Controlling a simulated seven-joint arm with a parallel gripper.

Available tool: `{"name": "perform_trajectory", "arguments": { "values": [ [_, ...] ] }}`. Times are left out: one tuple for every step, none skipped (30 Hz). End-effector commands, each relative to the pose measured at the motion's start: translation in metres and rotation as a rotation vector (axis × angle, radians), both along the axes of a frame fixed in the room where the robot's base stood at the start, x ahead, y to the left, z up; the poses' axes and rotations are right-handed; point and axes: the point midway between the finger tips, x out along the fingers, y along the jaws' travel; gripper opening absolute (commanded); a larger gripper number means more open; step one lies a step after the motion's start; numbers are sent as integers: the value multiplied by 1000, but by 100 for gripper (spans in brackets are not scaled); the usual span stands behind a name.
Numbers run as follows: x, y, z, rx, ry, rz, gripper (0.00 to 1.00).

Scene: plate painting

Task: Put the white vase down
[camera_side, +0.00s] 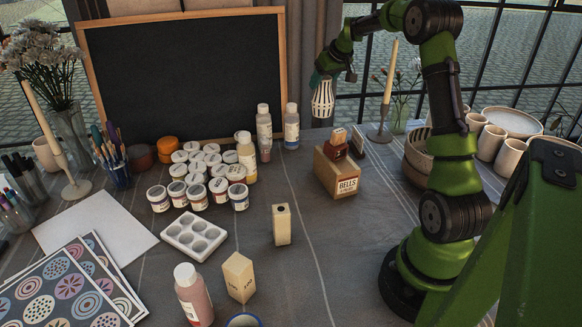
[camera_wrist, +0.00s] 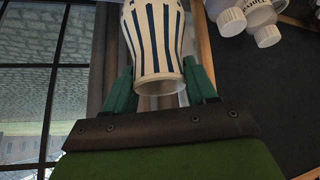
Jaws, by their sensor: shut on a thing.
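The white vase (camera_side: 322,99) has dark vertical stripes. The bottom of the vase is cut off in the wrist view.
A cardboard box marked BELLS (camera_side: 337,172) stands below and in front of the vase. White-capped bottles (camera_side: 291,127) stand to its left, a candle holder (camera_side: 380,134) to its right. Paint jars (camera_side: 198,195) crowd the middle. Cloth is bare right of the wooden block (camera_side: 282,225).

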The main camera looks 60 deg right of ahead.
Motion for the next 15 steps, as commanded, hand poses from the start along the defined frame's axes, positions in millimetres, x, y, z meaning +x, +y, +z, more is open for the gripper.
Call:
{"name": "perform_trajectory", "arguments": {
  "values": [
    [0,0,2,-2,-2,0,0],
    [0,0,4,-2,-2,0,0],
    [1,0,8,-3,-3,0,0],
    [1,-1,12,-4,-4,1,0],
    [1,-1,18,-5,-5,1,0],
    [1,-1,27,-7,-7,0,0],
    [1,-1,36,-8,-8,0,0],
    [1,-1,40,-6,-5,0,0],
    [1,-1,50,-6,-6,-1,0],
    [1,-1,58,-6,-7,-1,0],
    [1,0,65,-6,-6,0,0],
    [1,-1,73,-6,-6,1,0],
    [1,0,80,-6,-6,1,0],
    [1,0,86,-6,-6,0,0],
    [1,-1,93,-5,-4,-1,0]
  ]
}}
